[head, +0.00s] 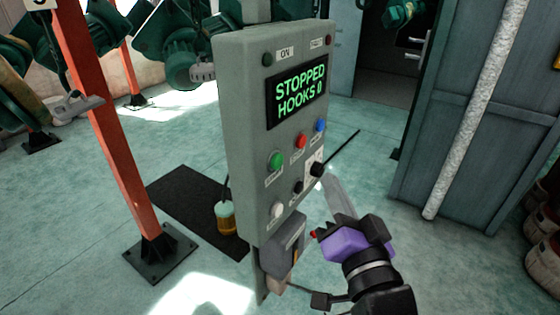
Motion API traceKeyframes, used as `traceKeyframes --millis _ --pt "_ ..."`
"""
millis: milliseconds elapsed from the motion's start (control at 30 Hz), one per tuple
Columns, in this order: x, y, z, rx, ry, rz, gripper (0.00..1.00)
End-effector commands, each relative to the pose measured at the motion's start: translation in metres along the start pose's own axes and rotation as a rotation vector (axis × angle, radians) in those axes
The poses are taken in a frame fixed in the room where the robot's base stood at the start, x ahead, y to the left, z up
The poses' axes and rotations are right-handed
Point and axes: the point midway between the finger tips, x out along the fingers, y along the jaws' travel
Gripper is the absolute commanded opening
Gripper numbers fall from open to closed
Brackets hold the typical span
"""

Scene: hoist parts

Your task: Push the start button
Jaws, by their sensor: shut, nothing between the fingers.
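A grey control panel (248,160) stands upright in the middle of the head view. Its screen (298,92) reads "STOPPED HOOKS 0" in green letters. A green button (275,160) sits below the screen at the left, with a small label under it that I cannot read. A red button (300,140) and a blue button (320,125) are to its right. My gripper (316,234) is at the lower right of the panel, below and right of the green button and apart from it. Its fingers are shut and empty.
Below the buttons are a black knob (317,170) and a white button (277,210). A grey box (284,246) juts out at the panel's foot. An orange post (120,150) stands left. A jar (225,218) is beside the panel.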

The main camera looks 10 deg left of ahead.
Motion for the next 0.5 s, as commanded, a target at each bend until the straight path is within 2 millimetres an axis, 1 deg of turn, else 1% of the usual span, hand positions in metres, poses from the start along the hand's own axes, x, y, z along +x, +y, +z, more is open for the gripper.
traceKeyframes --millis 33,300,500 --pt "0.005 -0.005 0.004 0.000 -0.002 -0.004 0.00" --pt "0.030 -0.024 0.023 -0.001 -0.001 -0.005 0.00" --pt "0.043 -0.033 0.032 0.000 -0.001 -0.003 0.00"
